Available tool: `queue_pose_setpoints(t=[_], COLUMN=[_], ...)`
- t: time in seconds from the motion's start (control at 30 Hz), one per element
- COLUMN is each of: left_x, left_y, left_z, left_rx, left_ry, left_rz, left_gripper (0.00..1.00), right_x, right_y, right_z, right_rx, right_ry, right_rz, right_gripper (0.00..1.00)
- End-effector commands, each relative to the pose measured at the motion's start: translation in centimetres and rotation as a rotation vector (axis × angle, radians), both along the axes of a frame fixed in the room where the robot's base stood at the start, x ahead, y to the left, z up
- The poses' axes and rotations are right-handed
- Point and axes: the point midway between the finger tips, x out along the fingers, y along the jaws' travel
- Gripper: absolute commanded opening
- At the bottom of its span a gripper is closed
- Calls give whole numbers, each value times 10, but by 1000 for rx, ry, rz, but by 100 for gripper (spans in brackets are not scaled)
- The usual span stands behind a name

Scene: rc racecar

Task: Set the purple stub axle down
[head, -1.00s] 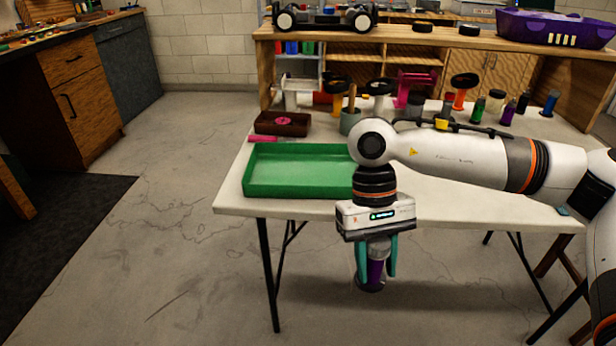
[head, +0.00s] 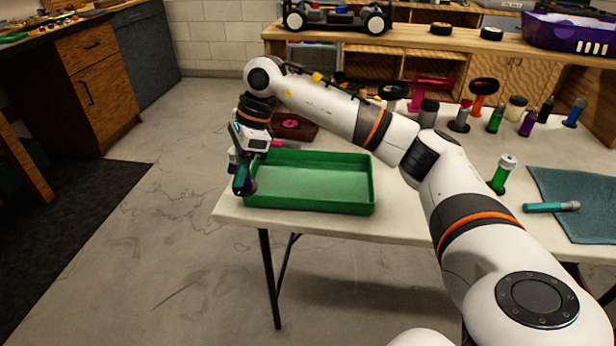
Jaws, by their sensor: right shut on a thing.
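My right gripper (head: 240,178) is at the left end of the table, beside the left end of the green tray. It is shut on the purple stub axle (head: 244,183), which hangs downward between the teal fingers. The fingers and the gripper body hide part of the axle. I cannot tell whether its lower end touches the table or the tray's wall. My left gripper is not in view.
The green tray (head: 310,205) looks empty. A dark brown tray (head: 303,131) with a pink part stands behind it. Several coloured axles stand at the back right.

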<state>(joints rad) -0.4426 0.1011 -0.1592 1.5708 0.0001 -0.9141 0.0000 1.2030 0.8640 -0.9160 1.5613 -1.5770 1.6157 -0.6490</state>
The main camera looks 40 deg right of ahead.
Motion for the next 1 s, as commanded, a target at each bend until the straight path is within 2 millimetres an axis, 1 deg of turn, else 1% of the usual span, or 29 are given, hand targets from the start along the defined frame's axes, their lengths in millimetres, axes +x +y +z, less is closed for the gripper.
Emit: queue_pose_setpoints(t=[0.03,0.1,0.2,0.3,0.4,0.5,0.57,0.7,0.8,1.0], left_x=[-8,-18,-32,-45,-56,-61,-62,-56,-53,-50], left_y=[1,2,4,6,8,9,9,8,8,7], left_z=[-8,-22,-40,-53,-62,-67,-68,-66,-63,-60], left_rx=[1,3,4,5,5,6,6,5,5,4], left_ry=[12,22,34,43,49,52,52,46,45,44], left_rz=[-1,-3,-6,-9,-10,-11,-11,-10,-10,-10], left_gripper=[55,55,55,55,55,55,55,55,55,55], right_x=[11,24,40,50,56,59,59,59,59,60], right_y=[-12,-31,-58,-83,-101,-113,-116,-118,-117,-117], right_z=[9,15,22,26,27,26,20,-7,-24,-39], right_rx=[3,3,2,0,0,1,0,-3,-2,-1], right_ry=[1,1,2,2,4,5,5,7,7,3], right_rz=[-166,-402,-709,-963,-1146,-1254,-1286,-1301,-1299,-1297], right_gripper=[12,12,12,12,12,12,12,12,12,12])
